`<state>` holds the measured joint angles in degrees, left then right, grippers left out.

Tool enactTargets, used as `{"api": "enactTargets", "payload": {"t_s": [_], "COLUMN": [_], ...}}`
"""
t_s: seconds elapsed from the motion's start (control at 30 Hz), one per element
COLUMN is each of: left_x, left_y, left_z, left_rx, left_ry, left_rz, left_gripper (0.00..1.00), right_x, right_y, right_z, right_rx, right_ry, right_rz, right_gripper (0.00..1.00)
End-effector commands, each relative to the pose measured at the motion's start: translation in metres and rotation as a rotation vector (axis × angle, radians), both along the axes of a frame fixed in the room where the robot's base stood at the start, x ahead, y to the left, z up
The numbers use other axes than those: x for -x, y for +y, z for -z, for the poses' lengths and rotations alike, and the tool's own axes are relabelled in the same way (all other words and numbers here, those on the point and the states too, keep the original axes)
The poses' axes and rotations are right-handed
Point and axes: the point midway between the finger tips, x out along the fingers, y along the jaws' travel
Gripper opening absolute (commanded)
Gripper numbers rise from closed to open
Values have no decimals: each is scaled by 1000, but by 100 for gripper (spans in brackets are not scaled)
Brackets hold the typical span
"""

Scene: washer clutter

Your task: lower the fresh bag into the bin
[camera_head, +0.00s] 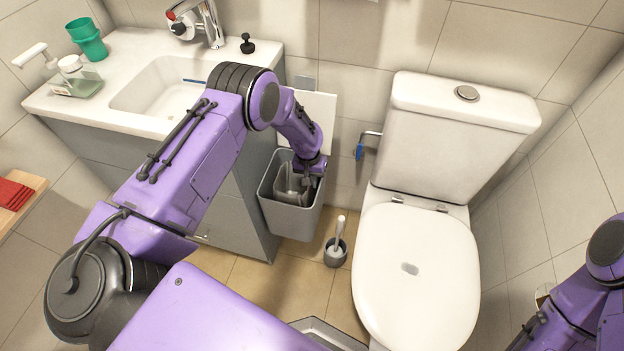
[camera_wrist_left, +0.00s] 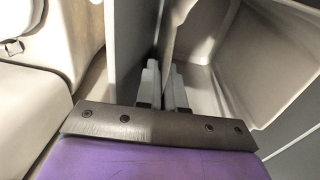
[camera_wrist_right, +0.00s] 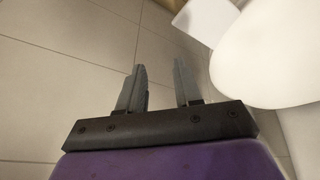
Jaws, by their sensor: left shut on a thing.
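The grey bin (camera_head: 290,219) stands on the floor between the vanity and the toilet, with its pale lid (camera_head: 319,112) raised behind it. A darker grey bag (camera_head: 289,187) is inside the bin's mouth, its upper part showing below the rim level. My left gripper (camera_head: 308,172) reaches down over the bin's right side. In the left wrist view its fingers (camera_wrist_left: 164,85) are closed on a thin upright edge of the bag (camera_wrist_left: 177,35). How deep the bag hangs is hidden. My right gripper (camera_wrist_right: 160,88) is open and empty, away from the bin.
A toilet (camera_head: 415,270) stands to the right of the bin, and a toilet brush in its holder (camera_head: 336,251) is on the floor close in front. The vanity with its sink (camera_head: 160,90) is at the left. A small blue-handled valve (camera_head: 360,151) sits on the wall.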

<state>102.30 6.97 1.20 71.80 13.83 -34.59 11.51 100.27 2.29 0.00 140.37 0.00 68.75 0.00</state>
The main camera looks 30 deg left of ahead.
Motion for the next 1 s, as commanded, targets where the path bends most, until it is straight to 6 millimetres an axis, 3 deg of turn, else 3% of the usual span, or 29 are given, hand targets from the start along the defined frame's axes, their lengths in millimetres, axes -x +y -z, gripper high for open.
{"api": "enactTargets", "payload": {"t_s": [0.87,1.0], "left_x": [0,0], "left_y": [0,0], "left_z": [11,11], "left_rx": [0,0], "left_ry": [-1,-1], "left_rz": [0,0], "left_gripper": [0,37], "right_x": [0,0], "right_y": [0,0], "right_z": [11,11], "right_rx": [0,0], "right_ry": [0,0], "right_rz": [0,0], "right_gripper": [34,34]}}
